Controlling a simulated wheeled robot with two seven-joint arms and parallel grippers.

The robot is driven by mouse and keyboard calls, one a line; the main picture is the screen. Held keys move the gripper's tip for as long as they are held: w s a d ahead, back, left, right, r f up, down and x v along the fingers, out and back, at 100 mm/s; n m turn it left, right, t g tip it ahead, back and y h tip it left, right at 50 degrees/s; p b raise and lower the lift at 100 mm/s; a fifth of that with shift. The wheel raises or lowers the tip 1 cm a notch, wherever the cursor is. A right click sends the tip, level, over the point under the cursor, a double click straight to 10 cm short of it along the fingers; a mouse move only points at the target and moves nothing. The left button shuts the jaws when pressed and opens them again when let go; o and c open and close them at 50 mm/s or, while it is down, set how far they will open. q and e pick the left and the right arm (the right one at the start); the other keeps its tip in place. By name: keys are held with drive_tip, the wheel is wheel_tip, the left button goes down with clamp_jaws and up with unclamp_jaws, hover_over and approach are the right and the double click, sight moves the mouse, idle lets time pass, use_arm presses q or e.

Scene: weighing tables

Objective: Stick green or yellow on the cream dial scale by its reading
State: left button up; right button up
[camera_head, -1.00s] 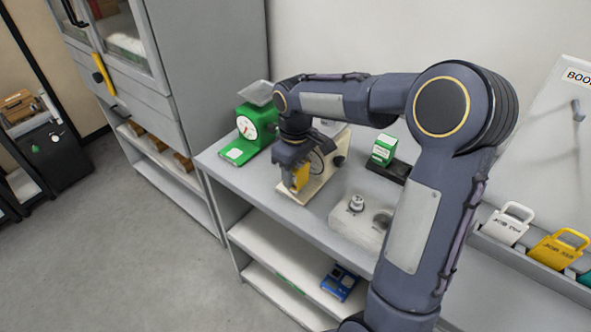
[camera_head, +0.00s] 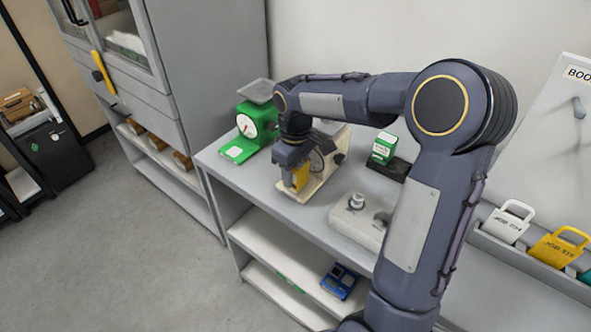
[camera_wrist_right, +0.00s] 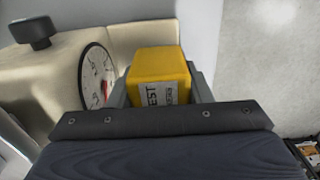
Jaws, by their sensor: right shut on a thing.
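The cream dial scale (camera_head: 318,182) stands on the grey table, partly hidden behind my right gripper and arm. In the right wrist view its cream body (camera_wrist_right: 40,85) and round white dial (camera_wrist_right: 97,82) with a red mark show at the left; I cannot read the value. My right gripper (camera_head: 298,180) is shut on a yellow block (camera_wrist_right: 160,78) with a white label reading "EST" in part. The block (camera_head: 301,176) is at the front of the scale, beside the dial. I cannot tell whether it touches the scale. My left gripper is not in view.
A green dial scale (camera_head: 254,124) stands to the left. A green box (camera_head: 384,149) on a dark base and a pale block with metal knobs (camera_head: 358,219) are to the right. A blue item (camera_head: 340,281) lies on the lower shelf. White (camera_head: 507,224) and yellow (camera_head: 559,249) tags sit far right.

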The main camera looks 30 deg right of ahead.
idle(0.3)
wheel_tip(320, 180, up, 7)
drive_tip(key=p, duration=0.6)
drive_tip(key=shift+f, duration=0.1)
idle(0.5)
